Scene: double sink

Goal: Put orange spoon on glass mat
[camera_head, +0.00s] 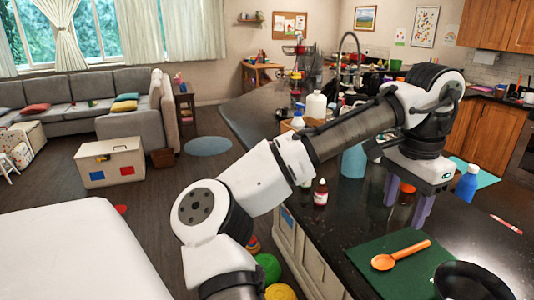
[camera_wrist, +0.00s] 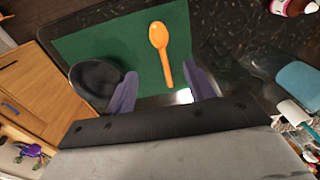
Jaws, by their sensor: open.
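The orange spoon (camera_head: 400,255) lies flat on a dark green mat (camera_head: 372,274) on the black counter. In the wrist view the spoon (camera_wrist: 165,60) lies on the green mat (camera_wrist: 95,45), handle toward my gripper. A teal mat (camera_head: 487,180) lies farther back at the right, partly under a blue bottle. I cannot tell which mat is glass. My gripper (camera_head: 407,222) has purple fingers pointing down, above the counter behind the spoon. In the wrist view my gripper (camera_wrist: 162,82) is open and empty, its fingers apart on either side of the spoon handle's line.
A dark round pan (camera_head: 470,283) stands by the green mat's right front edge. A red-and-white item (camera_head: 507,224) lies at the right. Bare counter shows right of the green mat.

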